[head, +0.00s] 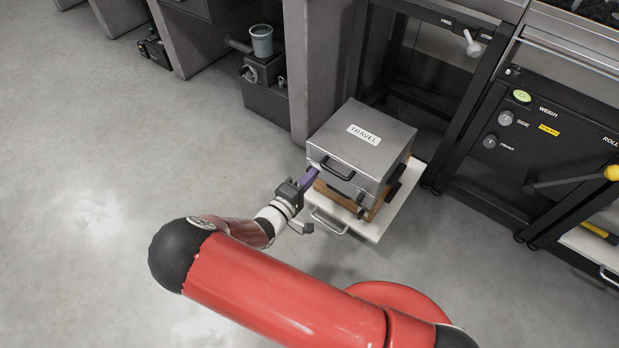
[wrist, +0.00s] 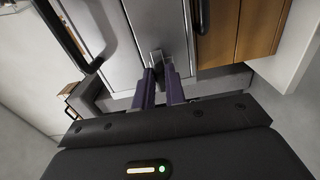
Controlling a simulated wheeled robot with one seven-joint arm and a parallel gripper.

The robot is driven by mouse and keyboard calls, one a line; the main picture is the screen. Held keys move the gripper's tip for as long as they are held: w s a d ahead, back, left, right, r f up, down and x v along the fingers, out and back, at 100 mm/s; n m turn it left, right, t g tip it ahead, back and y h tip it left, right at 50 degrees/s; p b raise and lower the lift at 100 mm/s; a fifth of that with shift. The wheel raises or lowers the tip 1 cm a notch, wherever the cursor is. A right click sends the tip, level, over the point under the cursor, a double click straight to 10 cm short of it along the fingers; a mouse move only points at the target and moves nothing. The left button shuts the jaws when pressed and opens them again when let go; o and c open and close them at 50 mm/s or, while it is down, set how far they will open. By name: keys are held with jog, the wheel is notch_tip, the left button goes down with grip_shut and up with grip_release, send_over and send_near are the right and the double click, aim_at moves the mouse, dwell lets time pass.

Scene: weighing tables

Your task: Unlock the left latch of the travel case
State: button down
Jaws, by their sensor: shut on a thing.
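The travel case (head: 385,140) is a grey metal box with a "TRAVEL" label on its closed lid and a brown wooden lower part (wrist: 240,32). A black handle (head: 338,171) is on its front. My gripper (head: 313,174) is at the front left of the case, and its purple fingers are shut on the small metal left latch (wrist: 157,57). In the head view the fingers hide this latch. The right latch (head: 362,200) shows on the front, right of the handle. I cannot tell whether the left latch is locked.
The case stands on a white pull-out shelf (head: 375,232) with a metal handle. A grey pillar (head: 318,65) is behind left. A black weighing cabinet (head: 545,150) with knobs is at the right. The floor at the left is clear.

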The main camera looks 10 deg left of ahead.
jog(key=c, duration=1.4)
grip_release()
jog(key=shift+c, duration=0.2)
jog(key=shift+s, duration=0.1)
jog(key=v, duration=0.7)
jog(key=shift+s, duration=0.3)
jog(key=shift+a, duration=0.15)
